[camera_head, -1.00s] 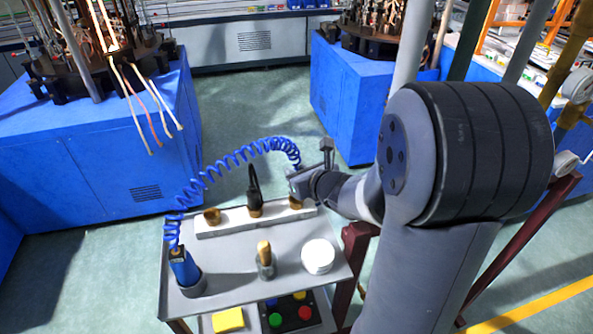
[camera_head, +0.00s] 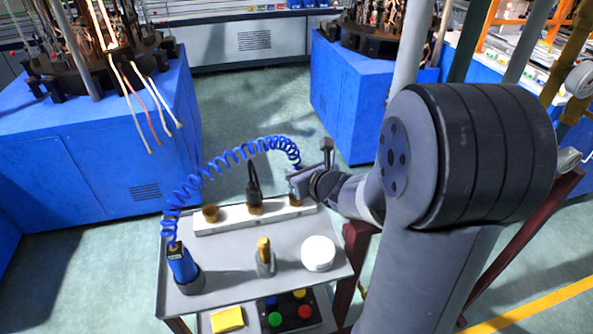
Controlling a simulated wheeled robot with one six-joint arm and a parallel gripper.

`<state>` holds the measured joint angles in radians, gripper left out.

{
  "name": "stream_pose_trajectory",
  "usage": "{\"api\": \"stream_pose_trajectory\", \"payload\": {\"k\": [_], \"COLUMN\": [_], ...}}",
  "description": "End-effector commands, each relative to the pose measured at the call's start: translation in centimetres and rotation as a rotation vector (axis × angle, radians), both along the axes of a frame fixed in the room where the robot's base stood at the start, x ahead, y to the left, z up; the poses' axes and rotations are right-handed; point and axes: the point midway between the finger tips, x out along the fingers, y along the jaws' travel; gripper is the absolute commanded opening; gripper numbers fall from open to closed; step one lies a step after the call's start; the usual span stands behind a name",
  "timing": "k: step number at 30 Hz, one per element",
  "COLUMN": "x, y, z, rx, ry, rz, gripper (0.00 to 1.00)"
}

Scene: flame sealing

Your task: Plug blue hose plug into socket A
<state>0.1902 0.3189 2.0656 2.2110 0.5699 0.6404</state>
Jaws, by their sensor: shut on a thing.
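The blue coiled hose (camera_head: 232,156) arches from the blue holder (camera_head: 183,268) at the cart's left side up to my gripper (camera_head: 300,180). My gripper is shut on the hose's end plug, which is mostly hidden by the fingers. It is over the right end of the white socket strip (camera_head: 232,222). A brass socket (camera_head: 295,201) shows just under my gripper; I cannot tell whether the plug is in it. A second brass socket (camera_head: 211,213) on the left is empty. The middle socket holds a black plug (camera_head: 254,185). I cannot read any socket letters.
The grey cart top (camera_head: 222,255) also carries a white round container (camera_head: 318,252) and a brush-like tool in a cup (camera_head: 265,262). A button box (camera_head: 290,311) and a yellow pad (camera_head: 227,319) are on the shelf below. Blue machine cabinets stand behind.

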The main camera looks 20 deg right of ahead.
Motion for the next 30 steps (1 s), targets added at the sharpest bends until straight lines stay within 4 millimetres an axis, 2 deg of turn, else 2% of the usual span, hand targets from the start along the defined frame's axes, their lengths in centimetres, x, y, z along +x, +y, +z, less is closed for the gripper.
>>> {"api": "stream_pose_trajectory", "payload": {"k": [30], "x": [0.0], "y": [0.0], "z": [-1.3], "rx": [0.0], "ry": [-0.001], "rz": [0.0], "gripper": [0.0]}}
